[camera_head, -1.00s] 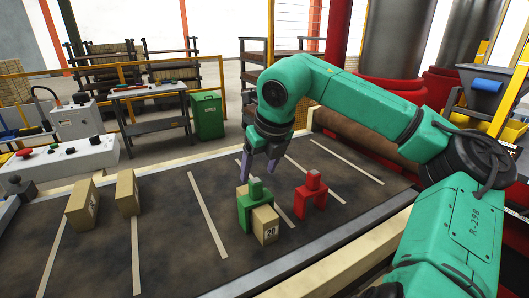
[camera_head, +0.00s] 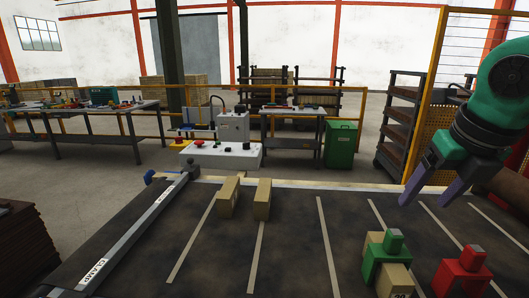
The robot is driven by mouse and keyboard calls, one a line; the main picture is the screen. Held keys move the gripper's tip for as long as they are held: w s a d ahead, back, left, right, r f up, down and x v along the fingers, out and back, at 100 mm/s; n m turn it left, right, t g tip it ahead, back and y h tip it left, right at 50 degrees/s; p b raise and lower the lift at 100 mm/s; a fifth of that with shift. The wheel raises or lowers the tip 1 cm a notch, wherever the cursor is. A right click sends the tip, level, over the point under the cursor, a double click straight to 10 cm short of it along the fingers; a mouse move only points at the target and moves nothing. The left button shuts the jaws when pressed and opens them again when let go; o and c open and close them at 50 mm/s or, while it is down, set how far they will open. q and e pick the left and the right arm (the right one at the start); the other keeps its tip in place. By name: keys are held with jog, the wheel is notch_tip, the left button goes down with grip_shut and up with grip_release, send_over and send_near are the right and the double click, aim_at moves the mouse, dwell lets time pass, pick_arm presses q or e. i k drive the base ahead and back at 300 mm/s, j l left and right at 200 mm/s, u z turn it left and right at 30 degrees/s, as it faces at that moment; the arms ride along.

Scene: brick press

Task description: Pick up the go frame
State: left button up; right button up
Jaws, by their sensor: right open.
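The go frame is most likely the green frame (camera_head: 387,262), which straddles a tan brick (camera_head: 396,281) marked 20 on the dark table at the lower right. A red frame (camera_head: 461,274) of like shape stands just to its right. My right gripper (camera_head: 428,198) hangs above and beyond the two frames. Its purple fingers are spread and empty, apart from both frames. My left gripper is not in view.
Two tan bricks, one left (camera_head: 229,197) and one right (camera_head: 262,199), stand on the dark table (camera_head: 290,260) near its far edge. A white control box (camera_head: 220,155) with buttons stands beyond. A grey rail (camera_head: 140,230) runs along the table's left side. The middle is clear.

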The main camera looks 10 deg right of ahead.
aim_at(392, 249)
jog(key=k, duration=1.5)
